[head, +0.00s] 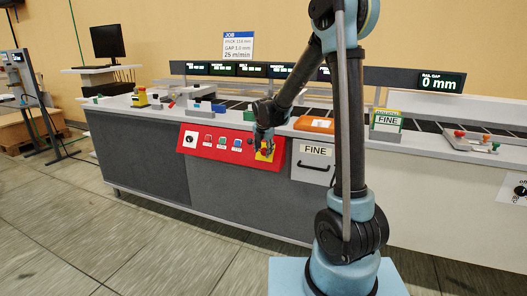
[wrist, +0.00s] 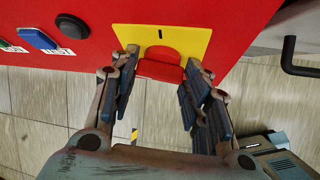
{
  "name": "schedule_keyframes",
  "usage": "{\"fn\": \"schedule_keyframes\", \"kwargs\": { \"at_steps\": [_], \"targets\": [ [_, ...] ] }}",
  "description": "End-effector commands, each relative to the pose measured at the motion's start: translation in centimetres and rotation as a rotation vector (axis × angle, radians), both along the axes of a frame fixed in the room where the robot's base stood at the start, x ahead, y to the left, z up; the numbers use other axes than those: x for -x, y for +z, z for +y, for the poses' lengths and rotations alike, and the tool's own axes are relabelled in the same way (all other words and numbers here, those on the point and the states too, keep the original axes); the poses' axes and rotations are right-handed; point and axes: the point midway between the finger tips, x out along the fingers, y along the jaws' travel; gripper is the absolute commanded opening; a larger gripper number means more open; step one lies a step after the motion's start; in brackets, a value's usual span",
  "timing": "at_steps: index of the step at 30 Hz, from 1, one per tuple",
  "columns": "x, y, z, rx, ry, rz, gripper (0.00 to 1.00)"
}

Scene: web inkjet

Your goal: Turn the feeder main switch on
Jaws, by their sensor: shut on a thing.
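The feeder main switch (head: 268,154) is a red rotary handle on a yellow square plate at the right end of the red panel. In the wrist view the red handle (wrist: 160,66) lies between my fingertips, with a small black mark on the yellow plate above it. My gripper (head: 264,146) reaches the panel from above in the head view and partly hides the switch. My gripper (wrist: 162,72) is shut on the red handle, one finger on each side.
The red panel (head: 214,147) also carries a white-plated knob (head: 190,140) and several buttons to the left. A "FINE" drawer (head: 314,160) with a dark handle (wrist: 290,58) is just right of the switch. An orange item (head: 314,124) lies on the counter above.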

Motion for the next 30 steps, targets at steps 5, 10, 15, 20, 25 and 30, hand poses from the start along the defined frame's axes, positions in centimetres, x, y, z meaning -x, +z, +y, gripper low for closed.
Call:
{"fn": "schedule_keyframes", "kwargs": {
  "at_steps": [5, 10, 15, 20, 25, 30],
  "targets": [
    [0.22, -0.13, -0.38, -0.139, -0.083, -0.050, 0.19],
    [0.33, -0.24, -0.57, -0.272, -0.161, -0.098, 0.19],
    [0.47, -0.41, -0.75, -0.405, -0.238, -0.146, 0.19],
    [0.64, -0.59, -0.84, -0.530, -0.310, -0.191, 0.19],
    [0.77, -0.78, -0.95, -0.663, -0.388, -0.239, 0.19],
    [0.94, -1.01, -1.02, -0.790, -0.462, -0.286, 0.19]
  ]
}}
